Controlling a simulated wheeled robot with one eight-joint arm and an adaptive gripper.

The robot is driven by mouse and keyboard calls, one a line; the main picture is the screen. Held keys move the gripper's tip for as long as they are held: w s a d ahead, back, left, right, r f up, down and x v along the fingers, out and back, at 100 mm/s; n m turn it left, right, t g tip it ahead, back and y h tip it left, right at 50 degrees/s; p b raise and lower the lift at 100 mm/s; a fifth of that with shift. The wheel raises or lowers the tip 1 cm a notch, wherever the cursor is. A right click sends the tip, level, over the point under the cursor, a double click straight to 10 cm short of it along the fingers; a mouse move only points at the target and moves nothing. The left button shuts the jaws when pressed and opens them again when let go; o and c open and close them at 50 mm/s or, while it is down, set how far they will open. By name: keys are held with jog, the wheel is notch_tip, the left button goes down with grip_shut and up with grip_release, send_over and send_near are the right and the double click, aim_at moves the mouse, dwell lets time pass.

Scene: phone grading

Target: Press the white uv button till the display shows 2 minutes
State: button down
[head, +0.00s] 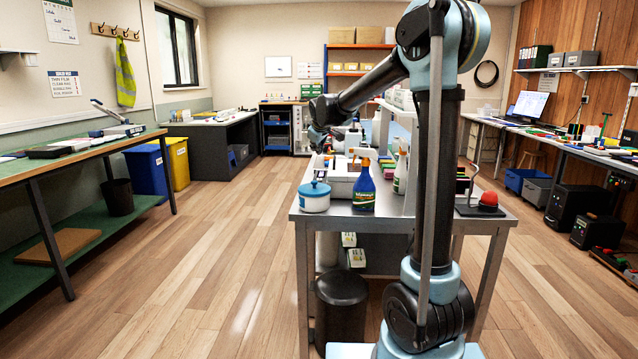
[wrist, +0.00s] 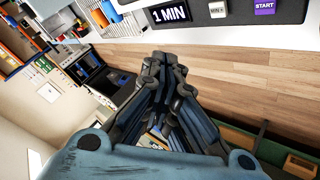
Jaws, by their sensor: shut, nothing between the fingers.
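In the wrist view a dark display (wrist: 170,14) reads "1 MIN". In the head view my gripper (head: 318,140) is over the metal table, by a white box (head: 343,184). The display and buttons cannot be made out in the head view.
A blue-lidded pot (head: 314,197), a blue spray bottle (head: 363,185) and a white spray bottle (head: 400,172) stand close together on the metal table (head: 385,222). Wooden floor is open to the left.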

jog(key=shift+f, duration=0.1)
jog(key=shift+d+f, duration=0.1)
jog(key=shift+f, duration=4.2)
jog(key=shift+s+f, duration=0.1)
jog(key=shift+f, duration=0.7)
jog(key=shift+r, duration=0.85)
jog(key=shift+r, duration=0.1)
jog(key=shift+r, duration=2.4)
